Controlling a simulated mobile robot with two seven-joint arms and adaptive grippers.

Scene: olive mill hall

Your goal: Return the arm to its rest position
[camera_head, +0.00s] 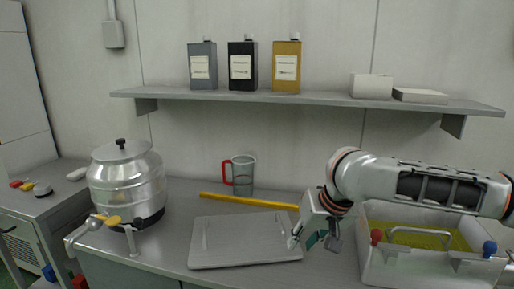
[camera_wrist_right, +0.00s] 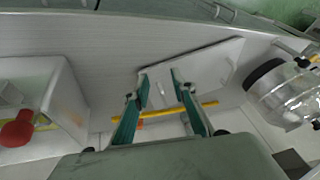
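My right arm reaches in from the right in the head view. My right gripper (camera_head: 314,242) points down beside the right end of a flat grey board (camera_head: 235,243) on the bench. In the right wrist view, the two teal-lined fingers of the right gripper (camera_wrist_right: 159,78) are apart with nothing held between them. The board (camera_wrist_right: 215,65) lies beyond the fingertips there. Whether the fingertips touch the board I cannot tell. My left arm and gripper are not in view.
A steel vessel with a tap (camera_head: 125,185) stands at left. A yellow bar (camera_head: 245,201) and red-handled jug (camera_head: 243,175) stand behind the board. A white bin (camera_head: 400,270) with red and blue knobs is under my right arm. A shelf (camera_head: 310,98) holds three canisters.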

